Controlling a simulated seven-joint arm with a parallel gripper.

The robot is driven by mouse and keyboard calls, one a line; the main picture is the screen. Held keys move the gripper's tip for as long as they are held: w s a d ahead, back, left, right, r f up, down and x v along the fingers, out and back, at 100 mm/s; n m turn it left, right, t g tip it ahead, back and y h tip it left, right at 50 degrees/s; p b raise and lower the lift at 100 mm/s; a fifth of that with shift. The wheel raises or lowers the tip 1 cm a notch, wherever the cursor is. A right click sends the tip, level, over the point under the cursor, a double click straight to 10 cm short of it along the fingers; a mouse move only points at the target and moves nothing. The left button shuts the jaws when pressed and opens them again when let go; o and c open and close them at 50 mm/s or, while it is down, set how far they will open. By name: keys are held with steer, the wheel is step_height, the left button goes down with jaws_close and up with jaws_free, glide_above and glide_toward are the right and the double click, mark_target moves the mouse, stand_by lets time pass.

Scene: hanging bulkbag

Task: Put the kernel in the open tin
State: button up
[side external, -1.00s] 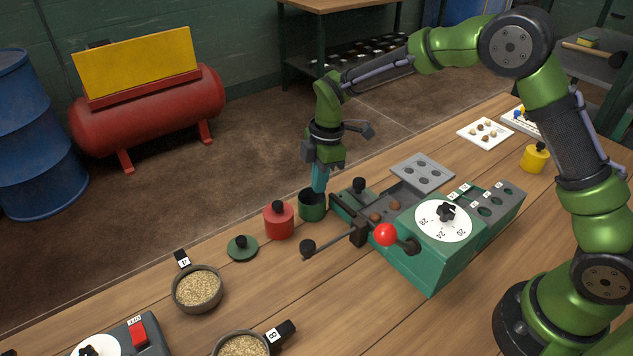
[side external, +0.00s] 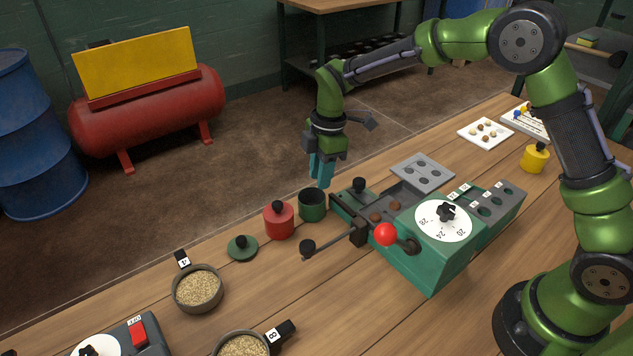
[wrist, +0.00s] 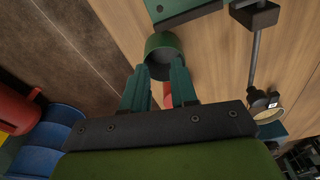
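The open green tin (side external: 312,212) stands on the bench between the red canister and the green machine; it also shows in the wrist view (wrist: 162,42). Its inside is dark, and I cannot see what it holds. My gripper (side external: 321,179) points down just above the tin, with its teal fingers apart and nothing visible between them. In the wrist view my gripper (wrist: 158,78) also shows spread fingers, by the tin's rim. No kernel shows in the gripper. Brown kernels (side external: 375,218) lie in the machine's tray.
Pans of grain (side external: 198,289) are at the front. A white tray (side external: 485,141) holds several small round pieces.

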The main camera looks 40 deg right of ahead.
step_height(320, 180, up, 15)
steer(key=d, duration=0.1)
steer(key=shift+s+d+f, duration=0.2)
steer(key=shift+d, duration=0.15)
steer(key=s+d+r+m+t, duration=0.1)
steer(key=s+d+m+t, duration=0.2)
steer(key=s+m, duration=0.7)
steer(key=s+d+r+m+t, duration=0.1)
steer(key=s+d+m+t, duration=0.2)
steer(key=s+m, duration=0.6)
steer(key=s+t, duration=0.1)
steer(key=s, duration=0.4)
steer(key=shift+d+m+y, duration=0.3)
steer(key=shift+d+m, duration=0.05)
steer(key=shift+m, duration=0.05)
